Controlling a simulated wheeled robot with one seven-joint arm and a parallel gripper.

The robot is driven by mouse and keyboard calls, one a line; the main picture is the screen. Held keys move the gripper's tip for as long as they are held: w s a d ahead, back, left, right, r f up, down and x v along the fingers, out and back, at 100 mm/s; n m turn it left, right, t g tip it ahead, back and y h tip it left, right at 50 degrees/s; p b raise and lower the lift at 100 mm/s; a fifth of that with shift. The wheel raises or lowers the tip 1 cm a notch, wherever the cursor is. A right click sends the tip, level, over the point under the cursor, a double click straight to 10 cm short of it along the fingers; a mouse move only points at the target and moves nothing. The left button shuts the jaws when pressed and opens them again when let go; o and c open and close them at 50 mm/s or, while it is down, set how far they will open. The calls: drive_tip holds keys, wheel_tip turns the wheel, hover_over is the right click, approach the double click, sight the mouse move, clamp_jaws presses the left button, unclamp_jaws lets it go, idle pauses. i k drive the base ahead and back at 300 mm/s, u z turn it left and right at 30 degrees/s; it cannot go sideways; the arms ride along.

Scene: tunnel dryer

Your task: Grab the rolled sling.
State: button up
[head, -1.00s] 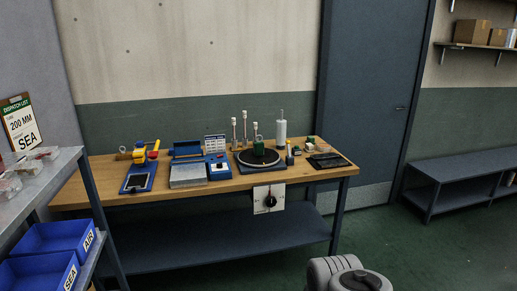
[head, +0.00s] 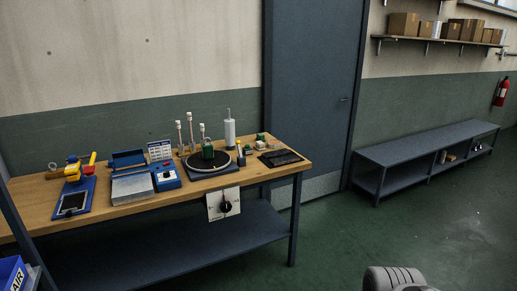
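I cannot make out a rolled sling for certain in the head view. Some small items (head: 446,157) sit on the lower level of the long low bench at right, too small to identify. My gripper is not in view; only a rounded grey part of my own arm shows at the bottom right edge.
A wooden-topped workbench (head: 235,178) at left holds a round black plate (head: 207,163), a blue-and-yellow tool and other gear. A low dark bench (head: 420,142) runs along the right wall, below a shelf of cartons (head: 403,24). A blue door (head: 315,90) stands between. Green floor is open at right.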

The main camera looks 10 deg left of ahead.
sight(208, 149)
drive_tip(key=z, duration=0.1)
drive_tip(key=i, duration=3)
drive_tip(key=u, duration=3.8)
drive_tip(key=i, duration=0.5)
drive_tip(key=u, duration=0.1)
